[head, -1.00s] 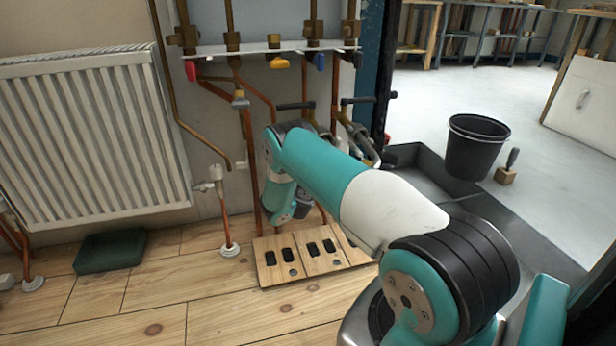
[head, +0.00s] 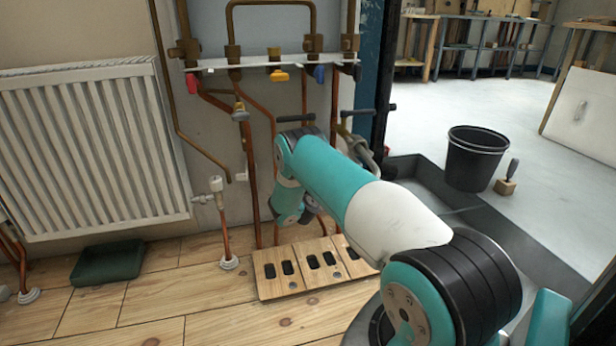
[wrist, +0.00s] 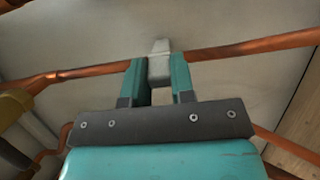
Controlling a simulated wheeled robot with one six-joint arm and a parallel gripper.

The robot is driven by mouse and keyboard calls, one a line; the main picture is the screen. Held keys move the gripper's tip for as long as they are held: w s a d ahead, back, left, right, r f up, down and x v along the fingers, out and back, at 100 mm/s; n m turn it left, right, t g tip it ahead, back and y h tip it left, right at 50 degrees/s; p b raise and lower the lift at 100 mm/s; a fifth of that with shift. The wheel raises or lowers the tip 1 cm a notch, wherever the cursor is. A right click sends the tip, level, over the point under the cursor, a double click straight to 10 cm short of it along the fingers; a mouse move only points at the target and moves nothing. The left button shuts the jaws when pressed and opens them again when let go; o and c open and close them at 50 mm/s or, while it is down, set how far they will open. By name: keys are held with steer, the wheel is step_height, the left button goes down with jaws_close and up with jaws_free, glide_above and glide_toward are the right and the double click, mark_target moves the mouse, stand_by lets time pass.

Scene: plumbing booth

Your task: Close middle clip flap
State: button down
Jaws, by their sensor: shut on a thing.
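In the wrist view, a pale grey clip (wrist: 160,64) sits on a copper pipe (wrist: 235,51) that crosses the wall. Its narrow upper part stands above the pipe. My gripper (wrist: 159,72) is shut on the clip, with one teal finger on each side of it. The fingers hide parts of the pipe beside the clip. I cannot tell whether the flap is fully down. In the head view, my arm hides the gripper and this clip.
Copper pipes hang from a manifold (head: 215,65) on the wall. A radiator (head: 90,150) is at left. A wooden plate with black slots (head: 268,270) covers floor near the pipe feet. A green pad (head: 108,262) lies at left. A black bucket (head: 475,157) stands at right.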

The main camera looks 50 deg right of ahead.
steer(key=shift+d+n+t+y, duration=0.1)
steer(key=shift+n+t+y, duration=0.3)
steer(key=shift+t, duration=0.1)
steer(key=c, duration=1)
jaws_free()
steer(key=shift+o, duration=0.2)
steer(key=shift+p, duration=0.3)
steer(key=p+v, duration=1.7)
steer(key=p, duration=0.7)
steer(key=shift+s, duration=0.25)
